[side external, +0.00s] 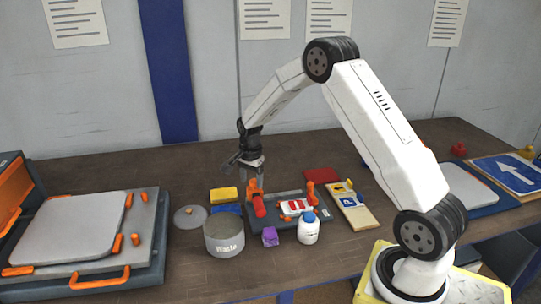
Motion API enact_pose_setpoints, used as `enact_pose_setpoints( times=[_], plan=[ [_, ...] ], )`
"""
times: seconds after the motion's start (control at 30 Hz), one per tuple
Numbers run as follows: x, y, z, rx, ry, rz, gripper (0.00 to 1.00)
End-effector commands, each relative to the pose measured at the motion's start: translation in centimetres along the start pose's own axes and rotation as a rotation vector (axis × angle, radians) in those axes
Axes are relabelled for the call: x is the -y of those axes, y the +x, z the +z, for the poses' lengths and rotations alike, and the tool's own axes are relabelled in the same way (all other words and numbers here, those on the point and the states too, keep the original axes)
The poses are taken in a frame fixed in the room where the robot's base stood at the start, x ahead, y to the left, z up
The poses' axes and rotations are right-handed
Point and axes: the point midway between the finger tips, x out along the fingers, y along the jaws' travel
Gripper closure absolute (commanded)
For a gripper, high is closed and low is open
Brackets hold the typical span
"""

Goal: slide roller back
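The red roller (259,205) lies near the left end of a dark grey tray (286,224) in the middle of the bench. An orange part stands upright directly behind it. A small red and white sign (295,207) sits on the tray to the right of the roller, with another orange part (310,190) at the tray's right end. My gripper (252,172) points down just above and behind the roller's orange part. I cannot tell whether it touches that part. Its fingers are small and dark here, so their opening is unclear.
A grey pot marked Waste (223,247), a grey lid (190,218), a yellow sponge (223,194) and a blue pad (227,209) are left of the tray. A purple lump (270,237) and white bottle (308,231) stand in front. A large plate press (75,233) fills the left.

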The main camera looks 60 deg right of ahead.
Motion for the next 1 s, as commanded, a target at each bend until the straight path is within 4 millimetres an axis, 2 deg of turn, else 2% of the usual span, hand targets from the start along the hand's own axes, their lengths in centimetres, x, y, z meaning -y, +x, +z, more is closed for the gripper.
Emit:
enact_pose_setpoints(
  times=[0.47,0.67,1.0],
  plan=[
    [-0.3,-0.4,-0.2,0.000,0.001,0.008,0.19],
    [-0.2,-2.2,-0.2,-0.001,0.001,0.006,0.19],
    [-0.1,-6.5,-0.1,-0.001,0.001,0.003,0.19]
  ],
)
